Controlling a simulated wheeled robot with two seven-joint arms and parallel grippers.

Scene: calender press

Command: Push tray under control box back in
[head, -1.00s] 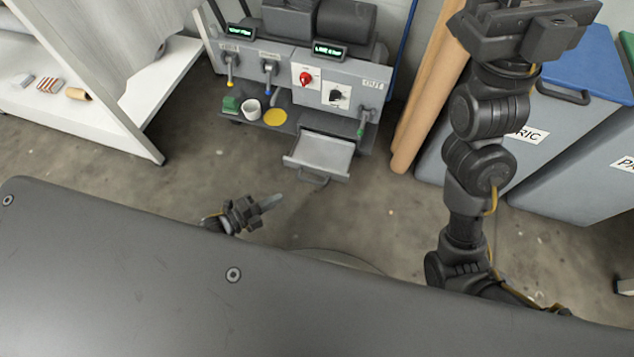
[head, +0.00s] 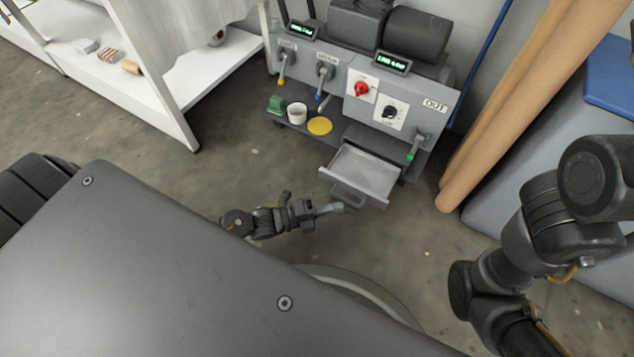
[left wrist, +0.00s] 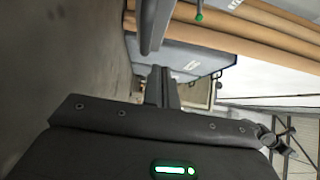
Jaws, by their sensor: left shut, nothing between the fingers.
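The grey tray (head: 362,176) sticks out toward me from under the control box (head: 395,92), with its handle (head: 348,196) on the front. My left gripper (head: 336,208) is shut and empty, low over the floor. Its tips are at the tray's handle in the head view; I cannot tell whether they touch. In the left wrist view the shut fingers (left wrist: 162,86) point up the picture; a grey bar lies just beyond them, and I cannot tell what it is. My right arm shows at the right of the head view, but its gripper is out of frame.
Brown rolls (head: 500,110) lean at right. A white shelf (head: 165,105) stands at left.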

